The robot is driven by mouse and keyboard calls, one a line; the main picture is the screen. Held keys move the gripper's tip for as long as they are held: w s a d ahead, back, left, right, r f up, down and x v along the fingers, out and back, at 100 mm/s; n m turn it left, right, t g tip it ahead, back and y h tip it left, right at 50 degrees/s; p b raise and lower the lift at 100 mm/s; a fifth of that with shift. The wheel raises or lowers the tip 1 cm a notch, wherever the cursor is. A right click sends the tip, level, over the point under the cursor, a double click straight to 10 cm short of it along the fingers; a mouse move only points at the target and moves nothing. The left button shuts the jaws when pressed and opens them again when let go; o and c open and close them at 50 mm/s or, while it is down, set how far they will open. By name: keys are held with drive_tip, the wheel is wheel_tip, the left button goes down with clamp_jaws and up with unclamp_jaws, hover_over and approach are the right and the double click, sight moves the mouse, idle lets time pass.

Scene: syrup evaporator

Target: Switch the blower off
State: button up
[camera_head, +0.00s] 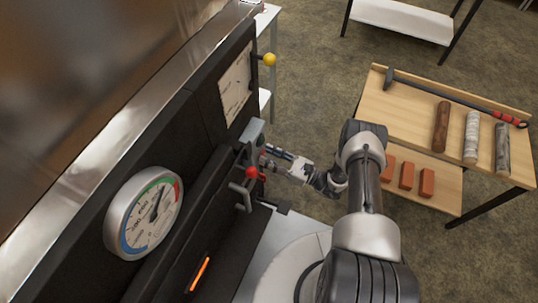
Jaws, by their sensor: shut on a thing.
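A grey box (255,131) is mounted on the front of the black evaporator, right of the gauge; it looks like the blower's switch box. My gripper (266,154) reaches in from the right and is shut on a small part at the lower side of this box. The fingers hide most of that part, so its position cannot be told. A red knob (252,173) on a grey handle is just below and left of the fingertips.
A round gauge (145,213) and a glowing orange slot (199,274) are on the black front. A yellow knob (269,60) sticks out above. A wooden table (402,108) at right holds logs and a red-handled tool, with bricks on its lower shelf.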

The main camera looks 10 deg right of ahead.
drive_tip(key=shift+d+f+t+y, duration=0.1)
drive_tip(key=shift+f+t+y, duration=0.15)
drive_tip(key=shift+y, duration=0.25)
drive_tip(key=o, duration=1.1)
drive_tip(key=shift+c, duration=0.2)
drive_tip(key=shift+s, duration=0.1)
drive_tip(key=v, duration=1.2)
